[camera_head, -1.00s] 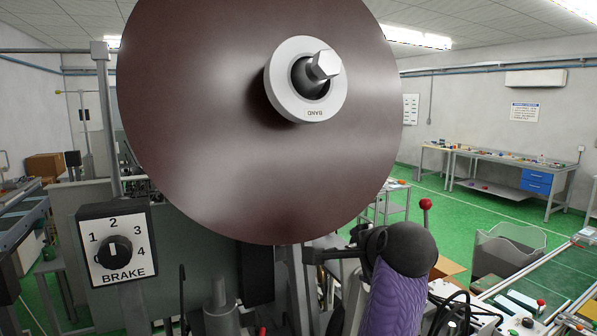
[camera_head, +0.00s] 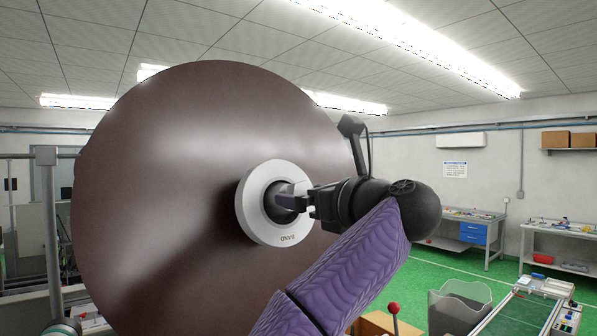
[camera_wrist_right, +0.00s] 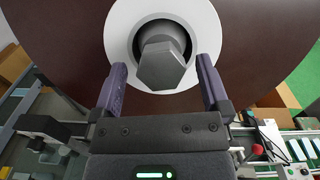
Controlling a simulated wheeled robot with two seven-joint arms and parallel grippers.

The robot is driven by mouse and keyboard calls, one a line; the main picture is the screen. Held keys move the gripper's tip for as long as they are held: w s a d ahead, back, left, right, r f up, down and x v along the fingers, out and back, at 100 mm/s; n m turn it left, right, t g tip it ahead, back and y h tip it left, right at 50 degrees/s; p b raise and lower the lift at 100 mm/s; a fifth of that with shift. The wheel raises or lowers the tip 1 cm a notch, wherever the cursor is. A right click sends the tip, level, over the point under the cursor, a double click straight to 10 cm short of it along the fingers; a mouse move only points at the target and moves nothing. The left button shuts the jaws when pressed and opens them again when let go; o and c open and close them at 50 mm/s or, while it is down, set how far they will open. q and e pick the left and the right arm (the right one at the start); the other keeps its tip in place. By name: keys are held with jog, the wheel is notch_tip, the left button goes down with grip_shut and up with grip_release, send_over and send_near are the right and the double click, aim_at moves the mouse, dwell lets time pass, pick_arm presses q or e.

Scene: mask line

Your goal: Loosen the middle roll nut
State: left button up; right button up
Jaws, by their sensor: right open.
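A large dark brown roll (camera_head: 170,170) fills the middle of the head view. Its white hub ring (camera_head: 250,215) faces me and carries the word BAND. The grey hex nut (camera_wrist_right: 162,66) sticks out of the hub's dark centre in the right wrist view; in the head view my fingers mostly hide it. My right gripper (camera_head: 290,198) is at the hub. In the right wrist view my right gripper (camera_wrist_right: 161,66) is open, one finger on each side of the nut, with a visible gap on both sides. My left gripper is not in view.
A red-knobbed lever (camera_head: 393,308) rises at the lower right, near a cardboard box (camera_head: 380,324) and a grey bin (camera_head: 458,305). Workbenches (camera_head: 560,232) stand along the far wall. A grey post (camera_head: 50,230) stands left of the roll.

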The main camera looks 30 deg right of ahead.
jog(key=shift+w+a+r, duration=0.1)
jog(key=shift+w+r, duration=0.05)
jog(key=shift+w, duration=0.7)
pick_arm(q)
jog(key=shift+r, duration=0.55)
pick_arm(e)
jog(key=shift+f, duration=0.2)
jog(key=shift+c, duration=0.2)
jog(key=c, duration=1.2)
jog(key=shift+c, duration=0.2)
